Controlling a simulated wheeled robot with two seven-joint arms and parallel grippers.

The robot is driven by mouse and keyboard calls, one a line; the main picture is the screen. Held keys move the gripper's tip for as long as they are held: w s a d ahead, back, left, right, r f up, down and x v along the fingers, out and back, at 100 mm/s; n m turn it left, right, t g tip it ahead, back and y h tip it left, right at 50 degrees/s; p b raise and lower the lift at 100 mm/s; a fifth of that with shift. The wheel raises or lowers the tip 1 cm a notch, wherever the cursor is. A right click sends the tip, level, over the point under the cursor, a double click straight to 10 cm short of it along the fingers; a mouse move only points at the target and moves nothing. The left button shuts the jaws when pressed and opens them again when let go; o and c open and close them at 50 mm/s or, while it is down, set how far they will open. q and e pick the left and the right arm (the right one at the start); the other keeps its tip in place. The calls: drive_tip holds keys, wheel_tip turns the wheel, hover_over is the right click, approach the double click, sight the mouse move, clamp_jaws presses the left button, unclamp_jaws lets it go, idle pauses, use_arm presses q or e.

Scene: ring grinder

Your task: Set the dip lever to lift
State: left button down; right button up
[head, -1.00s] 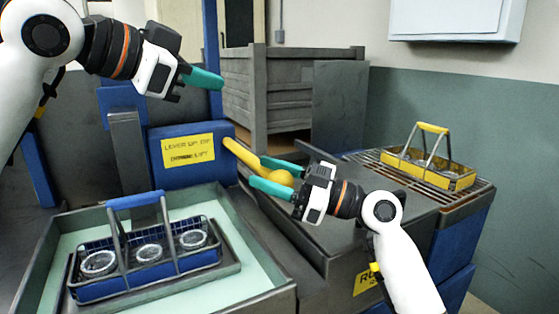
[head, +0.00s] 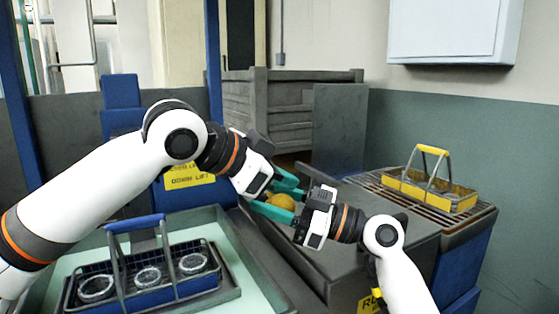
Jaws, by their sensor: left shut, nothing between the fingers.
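The yellow dip lever (head: 282,202) shows only as its round knob between the teal fingers. Its bar is hidden behind my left arm. The yellow label (head: 190,178) on the blue lever housing is partly covered by that arm. My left gripper (head: 292,184) is shut and empty, pointing right and down just above the knob, close to the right gripper. Whether it touches the knob I cannot tell. My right gripper (head: 280,202) comes in from the right with its fingers apart, one on each side of the knob.
A blue-handled basket (head: 150,285) with glass rings stands in the pale green tray (head: 255,265) at front left, below my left arm. A yellow-handled basket (head: 433,188) sits on the slatted rack (head: 380,185) at right. A grey wall box (head: 455,30) hangs at top right.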

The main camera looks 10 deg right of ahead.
sight(284, 200)
use_arm(q)
drive_tip(key=shift+a+f, duration=0.2)
drive_tip(key=shift+f, duration=0.35)
wheel_tip(284, 200, down, 2)
drive_tip(key=shift+s+d+f, duration=0.1)
drive_tip(key=shift+s, duration=0.05)
drive_tip(key=shift+f, duration=0.15)
use_arm(e)
drive_tip(key=shift+r, duration=0.15)
drive_tip(key=o, duration=1)
drive_tip(key=shift+d, duration=0.1)
drive_tip(key=shift+c, duration=0.2)
drive_tip(key=o, duration=0.4)
